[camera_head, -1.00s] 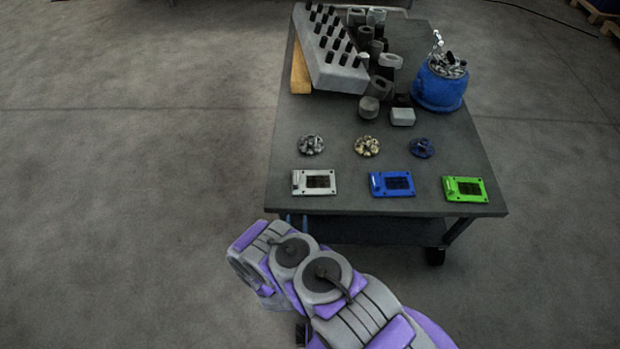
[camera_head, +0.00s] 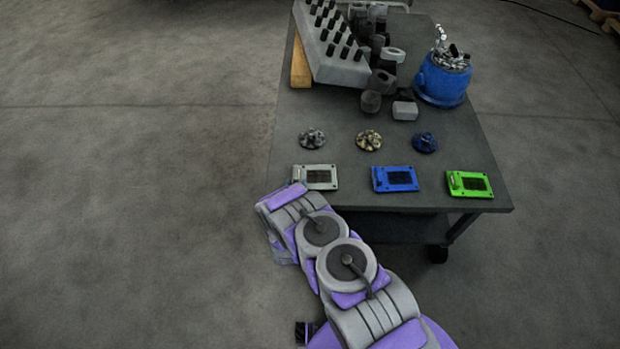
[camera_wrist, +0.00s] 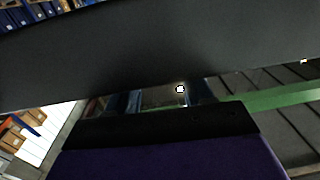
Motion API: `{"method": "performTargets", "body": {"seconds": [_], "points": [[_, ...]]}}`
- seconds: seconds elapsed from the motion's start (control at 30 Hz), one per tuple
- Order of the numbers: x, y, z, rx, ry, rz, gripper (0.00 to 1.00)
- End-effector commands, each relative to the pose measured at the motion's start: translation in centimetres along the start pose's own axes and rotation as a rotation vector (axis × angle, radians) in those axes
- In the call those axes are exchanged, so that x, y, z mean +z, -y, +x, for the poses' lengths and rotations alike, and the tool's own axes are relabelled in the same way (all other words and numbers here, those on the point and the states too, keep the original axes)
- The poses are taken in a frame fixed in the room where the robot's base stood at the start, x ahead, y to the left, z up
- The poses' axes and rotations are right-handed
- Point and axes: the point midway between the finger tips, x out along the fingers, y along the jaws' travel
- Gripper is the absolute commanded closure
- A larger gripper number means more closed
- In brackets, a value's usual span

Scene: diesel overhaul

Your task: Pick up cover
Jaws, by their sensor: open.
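It is not clear which part is the cover. Three flat rectangular plates with dark centres lie along the near edge of the table: a silver one (camera_head: 315,177), a blue one (camera_head: 394,179) and a green one (camera_head: 469,184). Behind them lie three round lobed parts: grey (camera_head: 312,139), brassy (camera_head: 369,140) and dark blue (camera_head: 424,142). In the head view my arm's end is at the table's near-left corner, just below the silver plate, and hides my fingers. In the wrist view my gripper (camera_wrist: 163,97) shows two dark blue fingers apart, with nothing seen between them.
The dark table (camera_head: 350,115) bears a grey block with black pegs (camera_head: 335,45), several loose cylindrical parts and a blue pot of metal pieces (camera_head: 441,82). A broad dark surface (camera_wrist: 170,45) fills much of the wrist view. Floor left of the table is clear.

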Motion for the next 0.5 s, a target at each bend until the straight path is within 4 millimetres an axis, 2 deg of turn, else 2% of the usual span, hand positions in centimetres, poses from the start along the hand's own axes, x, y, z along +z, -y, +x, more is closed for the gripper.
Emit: {"method": "performTargets", "body": {"seconds": [0.1, 0.3, 0.5], "points": [[-0.1, -0.1, 1.8, 0.004, -0.001, 0.003, 0.49], [-0.2, 0.1, 4.1, 0.002, 0.000, 0.000, 0.49], [-0.3, 0.4, 4.5, 0.000, 0.002, -0.003, 0.49]]}}
